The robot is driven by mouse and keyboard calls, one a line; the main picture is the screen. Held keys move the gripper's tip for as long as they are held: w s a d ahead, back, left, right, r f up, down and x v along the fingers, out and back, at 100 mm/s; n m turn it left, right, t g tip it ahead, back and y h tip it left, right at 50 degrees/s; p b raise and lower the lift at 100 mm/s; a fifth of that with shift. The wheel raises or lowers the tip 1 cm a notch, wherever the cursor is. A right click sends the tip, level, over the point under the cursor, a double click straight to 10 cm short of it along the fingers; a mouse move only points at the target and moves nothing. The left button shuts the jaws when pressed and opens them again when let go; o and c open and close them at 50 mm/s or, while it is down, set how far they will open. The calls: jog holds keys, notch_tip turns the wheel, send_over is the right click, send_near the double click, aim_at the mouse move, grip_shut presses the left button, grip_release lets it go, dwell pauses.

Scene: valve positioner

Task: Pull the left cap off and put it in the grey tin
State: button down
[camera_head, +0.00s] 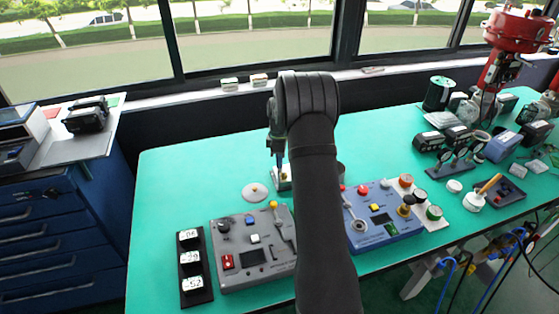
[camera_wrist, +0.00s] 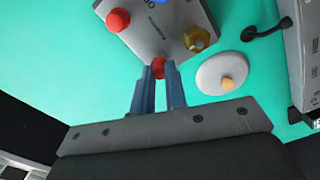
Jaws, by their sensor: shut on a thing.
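The valve positioner (camera_head: 282,184) is a small grey block on the green bench, partly hidden by my arm in the head view. In the wrist view its grey face (camera_wrist: 152,33) carries a brass fitting (camera_wrist: 196,38) and a red cap (camera_wrist: 118,20). My gripper (camera_wrist: 160,74) is shut on a second red cap (camera_wrist: 158,64) at the positioner's near edge. I cannot tell whether this cap is still seated. In the head view my gripper (camera_head: 279,160) points down at the positioner. A grey round edge (camera_head: 340,169), perhaps the tin, shows beside my arm.
A white disc with an orange knob (camera_head: 255,192) lies left of the positioner; it also shows in the wrist view (camera_wrist: 222,73). A grey control box (camera_head: 252,250) stands in front, a blue one (camera_head: 385,215) to the right.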

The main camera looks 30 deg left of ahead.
jog(key=shift+r, duration=1)
dwell(0.6)
jog(key=shift+r, duration=1.9)
jog(key=w+d+r, duration=0.1)
jog(key=w+d, duration=0.4)
jog(key=d, duration=0.4)
jog(key=w+d+r, duration=0.1)
jog(key=w+d, duration=0.3)
jog(key=d, duration=0.4)
jog(key=shift+d+f, duration=0.15)
jog(key=shift+f, duration=5.05)
